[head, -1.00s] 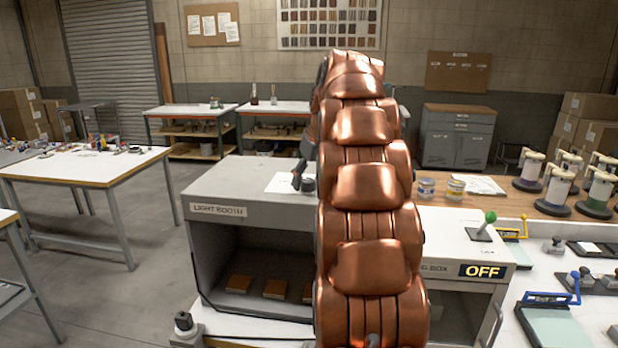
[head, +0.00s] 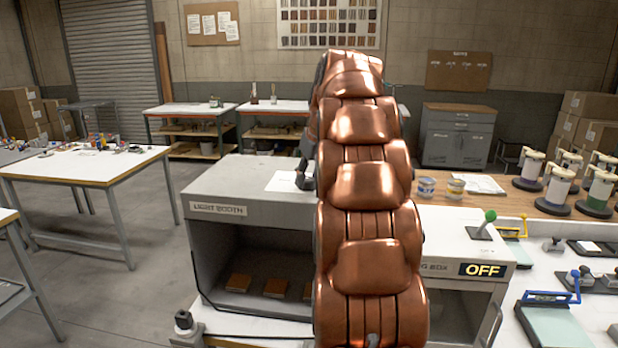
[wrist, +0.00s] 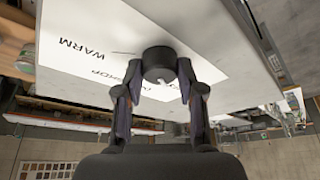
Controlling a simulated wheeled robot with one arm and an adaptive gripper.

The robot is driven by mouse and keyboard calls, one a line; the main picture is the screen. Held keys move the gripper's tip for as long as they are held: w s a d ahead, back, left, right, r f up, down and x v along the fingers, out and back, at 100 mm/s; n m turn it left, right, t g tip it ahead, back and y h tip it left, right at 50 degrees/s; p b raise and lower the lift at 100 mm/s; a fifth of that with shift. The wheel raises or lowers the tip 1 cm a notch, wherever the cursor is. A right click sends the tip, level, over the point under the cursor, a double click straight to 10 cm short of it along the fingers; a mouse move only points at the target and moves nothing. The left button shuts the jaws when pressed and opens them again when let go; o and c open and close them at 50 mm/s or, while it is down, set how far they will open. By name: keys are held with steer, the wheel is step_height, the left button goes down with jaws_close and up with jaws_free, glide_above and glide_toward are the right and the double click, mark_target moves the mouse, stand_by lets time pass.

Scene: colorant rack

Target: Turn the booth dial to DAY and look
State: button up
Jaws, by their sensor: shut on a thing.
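The light booth (head: 250,198) is a grey box, open at the front, with a white card (head: 283,182) on its top. In the wrist view the card (wrist: 85,62) reads WARM and SHOP; other lettering is hidden behind my gripper. The dark round dial knob (wrist: 160,62) stands on the card, with a small light mark on its side. My gripper (wrist: 161,90) is shut on the knob, one finger on each side. In the head view my arm covers most of the gripper; only a dark part (head: 304,178) shows at its left edge. The DAY label cannot be made out.
Several brown blocks (head: 275,288) lie inside the booth.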

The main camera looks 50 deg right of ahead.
steer(key=m+h+b, duration=0.1)
steer(key=m, duration=0.3)
steer(key=shift+a, duration=0.1)
steer(key=shift+m+g+h+b, duration=0.4)
steer(key=shift+m+g+h, duration=0.25)
steer(key=shift+m, duration=0.95)
steer(key=o, duration=1.1)
steer(key=shift+v, duration=3.7)
steer(key=shift+w, duration=0.15)
